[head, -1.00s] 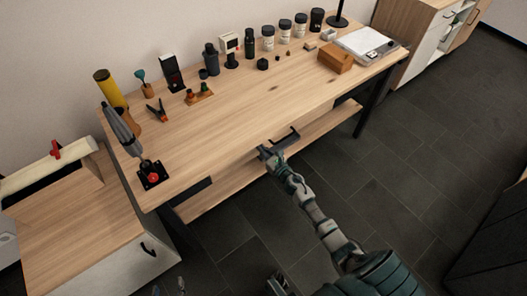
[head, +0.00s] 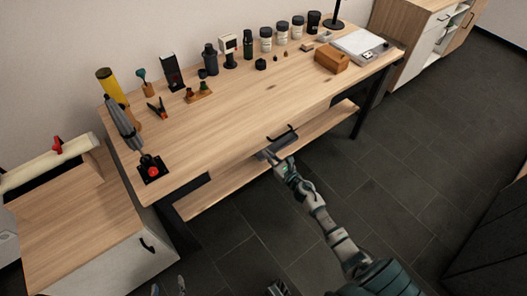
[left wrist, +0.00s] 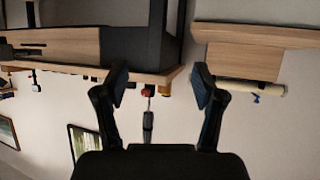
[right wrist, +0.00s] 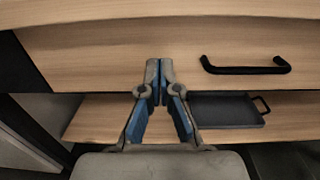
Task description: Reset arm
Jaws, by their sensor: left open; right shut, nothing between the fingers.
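My right gripper (head: 268,155) is in front of the table's front edge. In the right wrist view its fingertips (right wrist: 158,68) are together and empty, in front of the wooden drawer front (right wrist: 110,55). They are left of and apart from the black drawer handle (right wrist: 245,68), which also shows in the head view (head: 281,133). My left gripper (head: 168,288) shows only its fingertips at the bottom edge of the head view. In the left wrist view its fingers (left wrist: 160,80) are spread with nothing between them; that view looks upside down.
The wooden table (head: 230,125) carries bottles, a clamp, a wooden box (head: 331,60) and a scale (head: 366,44). A dark tray (right wrist: 226,112) sits on the lower shelf (right wrist: 95,118). A cabinet (head: 75,230) stands at left.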

